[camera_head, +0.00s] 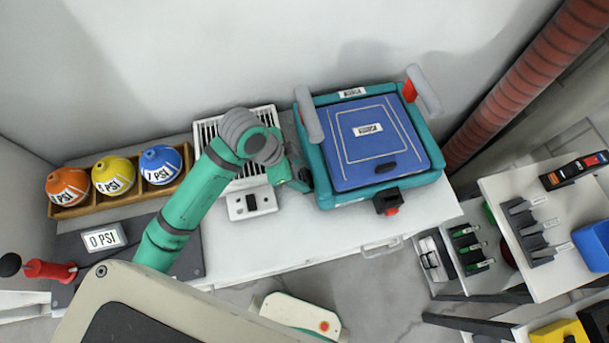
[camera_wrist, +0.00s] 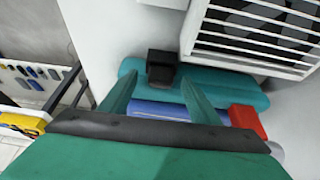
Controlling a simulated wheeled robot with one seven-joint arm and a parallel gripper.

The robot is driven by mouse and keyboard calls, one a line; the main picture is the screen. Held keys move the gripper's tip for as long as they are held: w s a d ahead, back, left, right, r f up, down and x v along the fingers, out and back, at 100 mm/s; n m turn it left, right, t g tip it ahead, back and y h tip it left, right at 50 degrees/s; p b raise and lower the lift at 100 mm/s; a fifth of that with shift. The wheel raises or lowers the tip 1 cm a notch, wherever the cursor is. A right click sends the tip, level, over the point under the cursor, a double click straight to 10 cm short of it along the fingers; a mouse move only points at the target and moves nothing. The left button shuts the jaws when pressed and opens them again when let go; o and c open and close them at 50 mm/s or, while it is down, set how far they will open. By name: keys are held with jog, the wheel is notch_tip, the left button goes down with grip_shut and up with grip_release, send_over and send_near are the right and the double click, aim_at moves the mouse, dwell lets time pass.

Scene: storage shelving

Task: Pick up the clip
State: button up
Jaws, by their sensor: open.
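A black clip (camera_wrist: 162,66) sticks out from the side of the teal case (camera_wrist: 225,91) in the wrist view. My gripper (camera_wrist: 159,78) is open, with its two teal fingers apart and pointing toward the clip, one to each side of it in the picture. I cannot tell whether the clip lies between the fingertips or beyond them. In the head view my gripper (camera_head: 300,178) is at the left side of the teal case (camera_head: 322,183) and hides that side. A black and red clip (camera_head: 388,201) shows on the case's front; I cannot tell whether both are the same.
The case has a blue lid (camera_head: 375,140) and upright grey handles (camera_head: 308,115). A white vented unit (camera_head: 250,205) stands close on the left. Colored balls sit in a wooden tray (camera_head: 70,211). Shelving with drawers (camera_head: 530,215) stands at right.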

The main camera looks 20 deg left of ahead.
jog(key=shift+x, duration=1.4)
jog(key=shift+w, duration=0.1)
jog(key=shift+c, duration=0.7)
jog(key=c, duration=1)
jog(key=shift+r, duration=0.1)
